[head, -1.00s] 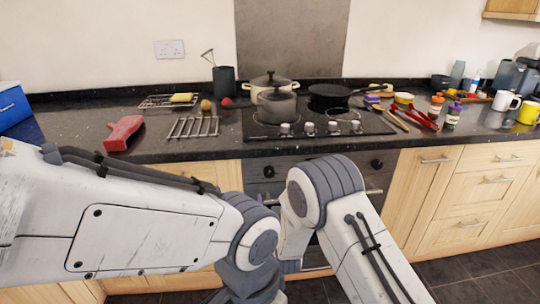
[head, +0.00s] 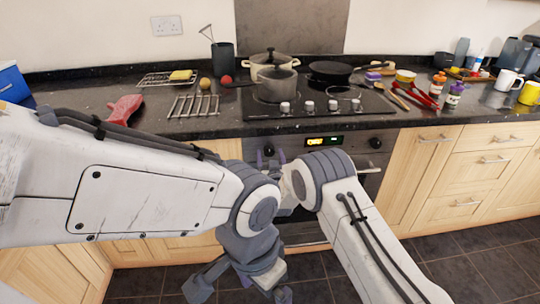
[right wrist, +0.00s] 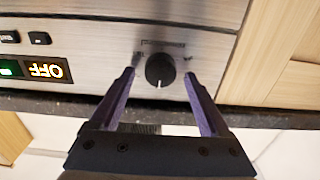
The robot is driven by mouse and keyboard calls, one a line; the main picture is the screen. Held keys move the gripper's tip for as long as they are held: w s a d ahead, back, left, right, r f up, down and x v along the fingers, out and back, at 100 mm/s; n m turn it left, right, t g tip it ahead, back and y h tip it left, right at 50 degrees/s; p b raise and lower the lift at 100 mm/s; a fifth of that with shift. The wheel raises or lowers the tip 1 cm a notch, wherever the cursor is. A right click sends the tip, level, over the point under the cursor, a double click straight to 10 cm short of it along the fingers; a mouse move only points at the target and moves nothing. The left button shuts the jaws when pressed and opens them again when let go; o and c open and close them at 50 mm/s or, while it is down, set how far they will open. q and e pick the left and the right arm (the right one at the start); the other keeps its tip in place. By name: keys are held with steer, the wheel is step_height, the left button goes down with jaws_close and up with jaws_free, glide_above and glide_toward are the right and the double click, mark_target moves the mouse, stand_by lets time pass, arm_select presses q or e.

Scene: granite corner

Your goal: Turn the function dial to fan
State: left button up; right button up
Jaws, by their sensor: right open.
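The black round function dial (right wrist: 160,70) is on the oven's steel front panel. In the right wrist view, which shows the panel upside down, its white pointer mark points to the picture's bottom. My right gripper (right wrist: 160,78) is open, with one purple finger on each side of the dial and a gap on both sides. My left gripper (head: 240,290) hangs low in front of the oven, open and empty.
A second dial (head: 375,142) is at the panel's right end. The hob (head: 315,105) above carries a saucepan (head: 275,82), a pot (head: 270,60) and a frying pan (head: 335,70). The dark worktop edge overhangs the panel. Floor is free at lower right.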

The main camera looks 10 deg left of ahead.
steer(key=shift+w, duration=0.15)
jaws_close()
